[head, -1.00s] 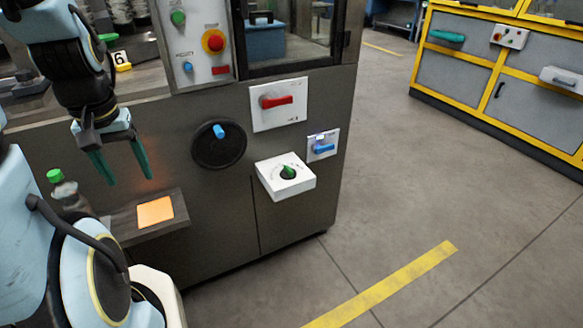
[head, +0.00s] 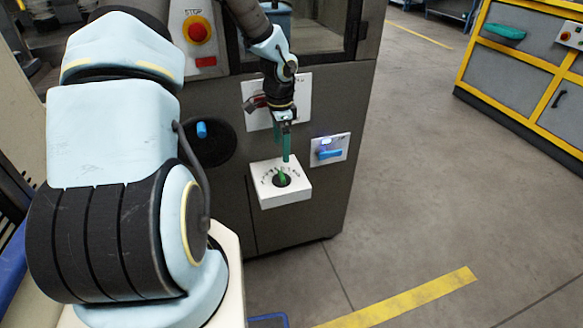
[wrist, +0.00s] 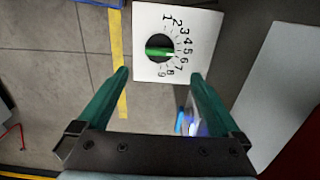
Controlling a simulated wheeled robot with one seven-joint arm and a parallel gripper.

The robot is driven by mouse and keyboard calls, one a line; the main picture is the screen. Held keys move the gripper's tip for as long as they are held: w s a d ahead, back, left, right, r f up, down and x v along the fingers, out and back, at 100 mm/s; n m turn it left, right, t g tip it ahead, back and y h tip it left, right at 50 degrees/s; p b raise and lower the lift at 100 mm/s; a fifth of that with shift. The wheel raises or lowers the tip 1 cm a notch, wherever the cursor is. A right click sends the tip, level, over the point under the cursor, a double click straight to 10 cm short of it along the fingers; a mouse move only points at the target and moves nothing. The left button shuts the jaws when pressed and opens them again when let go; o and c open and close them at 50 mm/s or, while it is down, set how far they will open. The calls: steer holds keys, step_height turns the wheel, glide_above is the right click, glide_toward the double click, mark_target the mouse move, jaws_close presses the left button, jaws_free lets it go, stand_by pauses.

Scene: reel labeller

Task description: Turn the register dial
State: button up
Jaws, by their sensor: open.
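The register dial is a green pointer knob (head: 282,178) on the top of a white box (head: 295,196) that sticks out from the machine front. My gripper (head: 286,157) points down just above the dial in the head view. In the wrist view its green fingers (wrist: 160,75) are open and apart, with nothing between the tips. The knob lies beyond them, untouched.
A blue switch (head: 329,153) on a white plate is just right of the dial box. A red handle (head: 256,103) is partly hidden behind my gripper. A black disc with a blue knob (head: 202,130) is to the left. The floor at right is clear.

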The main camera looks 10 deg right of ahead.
mark_target(281, 173)
step_height(281, 173, down, 10)
steer(key=shift+r+p, duration=0.1)
steer(key=shift+p, duration=0.3)
steer(key=shift+s, duration=0.1)
steer(key=shift+c, duration=0.2)
steer(key=c, duration=1.3)
steer(key=shift+a+n, duration=0.1)
steer(key=shift+n, duration=0.3)
steer(key=n+b, duration=0.2)
steer(key=n, duration=0.3)
steer(key=n+b, duration=0.1)
steer(key=n, duration=0.5)
steer(key=shift+b, duration=0.35)
